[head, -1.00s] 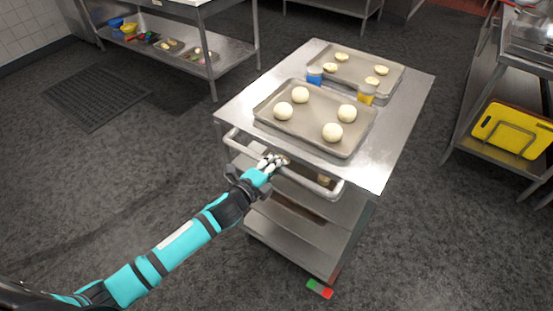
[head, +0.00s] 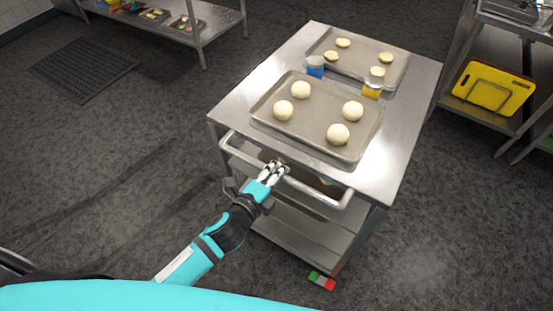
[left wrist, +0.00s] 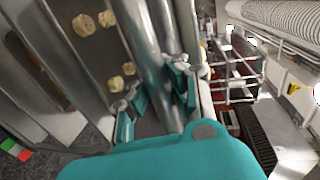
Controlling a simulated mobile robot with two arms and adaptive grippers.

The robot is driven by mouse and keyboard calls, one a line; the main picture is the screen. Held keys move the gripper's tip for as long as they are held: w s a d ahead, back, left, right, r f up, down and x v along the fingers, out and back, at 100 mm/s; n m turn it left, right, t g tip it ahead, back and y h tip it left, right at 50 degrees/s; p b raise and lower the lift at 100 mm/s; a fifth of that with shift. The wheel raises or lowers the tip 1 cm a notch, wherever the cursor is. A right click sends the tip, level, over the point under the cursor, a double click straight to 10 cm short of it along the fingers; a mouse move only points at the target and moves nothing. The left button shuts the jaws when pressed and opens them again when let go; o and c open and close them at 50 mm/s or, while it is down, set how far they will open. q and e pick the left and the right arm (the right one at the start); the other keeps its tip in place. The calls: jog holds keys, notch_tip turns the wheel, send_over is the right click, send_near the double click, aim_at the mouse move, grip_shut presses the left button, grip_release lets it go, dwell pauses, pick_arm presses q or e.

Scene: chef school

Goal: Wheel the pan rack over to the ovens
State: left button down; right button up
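The pan rack (head: 420,95) is a steel wheeled cart with a flat top, lower shelves and a tubular handle (head: 318,188) on its near side. Two trays stand on top: the near tray (head: 312,120) holds several pale dough balls, and the far tray (head: 358,60) holds several flatter pieces. My left gripper (head: 274,171) is at the middle of the handle. In the left wrist view its fingers (left wrist: 152,92) lie on both sides of the steel bar and look closed on it. My right gripper is not in view. I cannot make out the ovens with certainty.
A blue-labelled tub (head: 315,67) and a yellow-labelled tub (head: 371,90) stand between the trays. A shelf unit with a yellow board (head: 494,88) is at right. A steel table (head: 228,20) is at upper left, with a floor mat (head: 80,70) near it. Floor at left is clear.

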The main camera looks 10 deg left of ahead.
pick_arm(q)
jog(key=shift+s+f, duration=0.15)
jog(key=shift+s, duration=0.4)
jog(key=c, duration=2)
grip_release()
jog(key=o, duration=0.7)
jog(key=shift+s+a, duration=0.2)
jog(key=shift+a, duration=0.05)
jog(key=shift+o, duration=0.7)
jog(key=shift+d, duration=0.3)
jog(key=v, duration=1.2)
jog(key=shift+w, duration=0.1)
